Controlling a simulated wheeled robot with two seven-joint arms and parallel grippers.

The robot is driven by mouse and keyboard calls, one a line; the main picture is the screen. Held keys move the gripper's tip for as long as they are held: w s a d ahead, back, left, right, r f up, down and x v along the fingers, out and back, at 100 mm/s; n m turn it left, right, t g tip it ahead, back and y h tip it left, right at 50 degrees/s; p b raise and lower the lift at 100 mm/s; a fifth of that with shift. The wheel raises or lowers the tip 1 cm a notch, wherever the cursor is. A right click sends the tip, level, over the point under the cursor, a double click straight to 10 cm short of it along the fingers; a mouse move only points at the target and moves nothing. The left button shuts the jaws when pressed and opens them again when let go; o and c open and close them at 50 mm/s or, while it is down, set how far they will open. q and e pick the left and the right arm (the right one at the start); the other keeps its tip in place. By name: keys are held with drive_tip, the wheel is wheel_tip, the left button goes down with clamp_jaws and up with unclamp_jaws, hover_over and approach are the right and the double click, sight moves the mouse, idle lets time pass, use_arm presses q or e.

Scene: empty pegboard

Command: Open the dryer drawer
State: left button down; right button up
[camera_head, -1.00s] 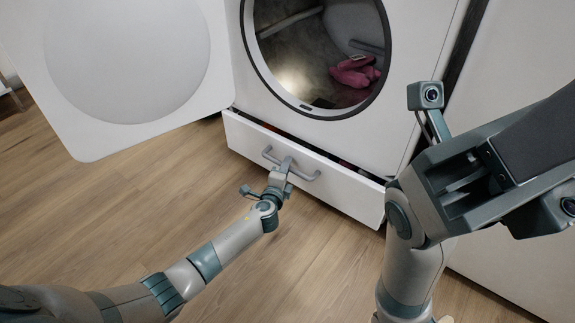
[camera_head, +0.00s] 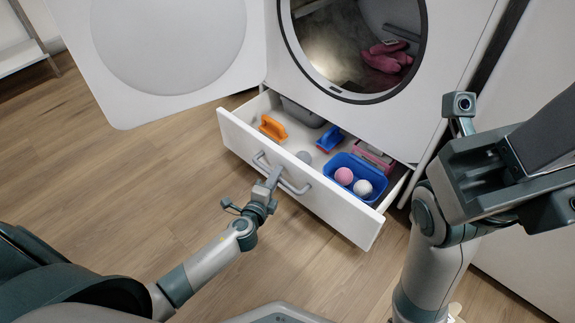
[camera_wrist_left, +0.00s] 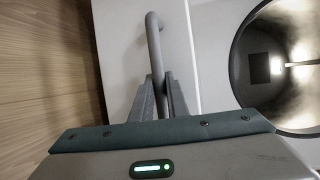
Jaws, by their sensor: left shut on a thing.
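The white dryer drawer (camera_head: 335,207) is pulled well out below the dryer (camera_head: 445,55), so its contents show in the head view. Its grey bar handle (camera_head: 292,186) runs along the front panel. My left gripper (camera_head: 272,180) is shut on the handle near its middle. In the left wrist view the two fingers (camera_wrist_left: 161,95) are on either side of the grey handle (camera_wrist_left: 154,40). My right arm stands at the right of the head view, and its fingertips cannot be made out.
The drawer holds an orange brush (camera_head: 272,127), a blue brush (camera_head: 330,139) and a blue tub (camera_head: 355,167) with a pink and a white ball. The open dryer door (camera_head: 170,45) hangs above left. Pink cloth (camera_head: 388,56) lies in the drum. Wood floor (camera_head: 150,190) is clear left of the drawer.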

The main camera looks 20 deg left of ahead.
use_arm(q)
drive_tip(key=s+a, duration=0.3)
drive_tip(key=s, duration=0.6)
drive_tip(key=shift+a, duration=0.2)
drive_tip(key=shift+s, duration=0.1)
drive_tip(key=c, duration=1.7)
unclamp_jaws()
drive_tip(key=shift+c, duration=0.2)
